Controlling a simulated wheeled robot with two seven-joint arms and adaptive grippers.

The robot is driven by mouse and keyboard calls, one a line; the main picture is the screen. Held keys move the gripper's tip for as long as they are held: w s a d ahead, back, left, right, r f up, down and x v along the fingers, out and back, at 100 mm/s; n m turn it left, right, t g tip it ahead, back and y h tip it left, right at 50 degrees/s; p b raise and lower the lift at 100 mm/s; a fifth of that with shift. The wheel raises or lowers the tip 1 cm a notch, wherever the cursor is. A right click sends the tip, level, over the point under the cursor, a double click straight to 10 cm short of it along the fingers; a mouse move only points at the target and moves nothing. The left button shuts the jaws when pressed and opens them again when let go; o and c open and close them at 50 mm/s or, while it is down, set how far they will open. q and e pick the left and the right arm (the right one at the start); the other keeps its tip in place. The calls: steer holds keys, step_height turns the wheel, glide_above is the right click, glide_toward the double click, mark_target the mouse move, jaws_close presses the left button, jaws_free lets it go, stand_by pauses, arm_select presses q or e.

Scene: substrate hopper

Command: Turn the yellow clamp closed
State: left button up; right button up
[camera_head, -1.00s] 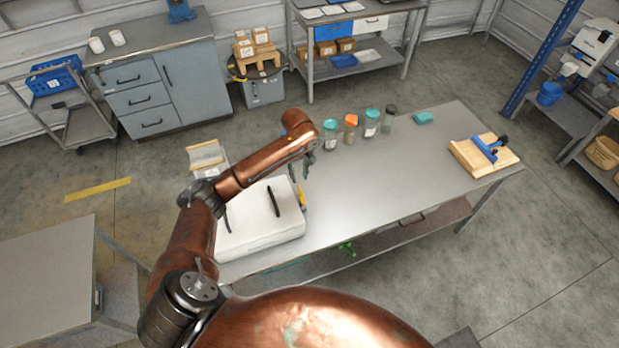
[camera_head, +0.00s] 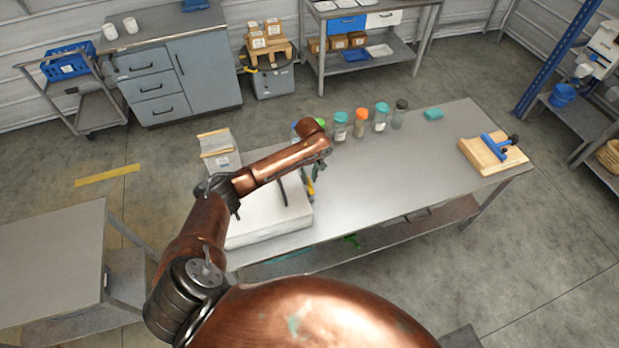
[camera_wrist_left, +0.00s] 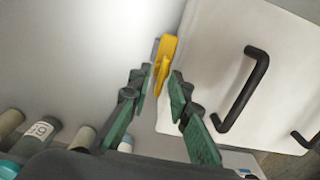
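The yellow clamp (camera_head: 311,187) is at the right side of the white box (camera_head: 267,222) on the long table. It also shows in the left wrist view (camera_wrist_left: 165,58), upright in the picture beside the box's edge. My left gripper (camera_head: 317,168) is over the clamp in the head view. In the wrist view its green-padded fingers (camera_wrist_left: 161,78) are apart, one on each side of the clamp's lower end. A narrow gap shows around the clamp; I cannot tell whether a pad touches it. My right gripper is out of view.
Black handles (camera_wrist_left: 244,88) stand up from the white box. Several lidded jars (camera_head: 361,122) line the table's back edge. A wooden board with a blue tool (camera_head: 492,155) lies at the right. The table's middle (camera_head: 400,160) is clear.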

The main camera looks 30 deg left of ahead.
arm_select(q)
steer(key=shift+s, duration=0.1)
steer(key=c, duration=0.3)
jaws_close()
steer(key=shift+r+m+p, duration=0.1)
steer(key=shift+m+p, duration=0.2)
steer(key=shift+p, duration=0.2)
steer(key=m+p, duration=0.3)
steer(key=shift+s+r+m+p, duration=0.1)
steer(key=shift+m+p, duration=0.2)
steer(key=shift+p, duration=0.1)
steer(key=m+p, duration=0.1)
steer(key=m, duration=0.1)
steer(key=shift+m+p, duration=0.3)
steer(key=shift+p, duration=0.1)
steer(key=m+p, duration=0.1)
steer(key=m, duration=0.1)
steer(key=shift+m, duration=0.4)
steer(key=m+p, duration=0.1)
steer(key=m, duration=0.1)
steer(key=shift+m, duration=0.4)
steer(key=m, duration=0.3)
steer(key=shift+f+m+p, duration=0.2)
steer(key=shift+m+p, duration=0.15)
steer(key=shift+m, duration=0.85)
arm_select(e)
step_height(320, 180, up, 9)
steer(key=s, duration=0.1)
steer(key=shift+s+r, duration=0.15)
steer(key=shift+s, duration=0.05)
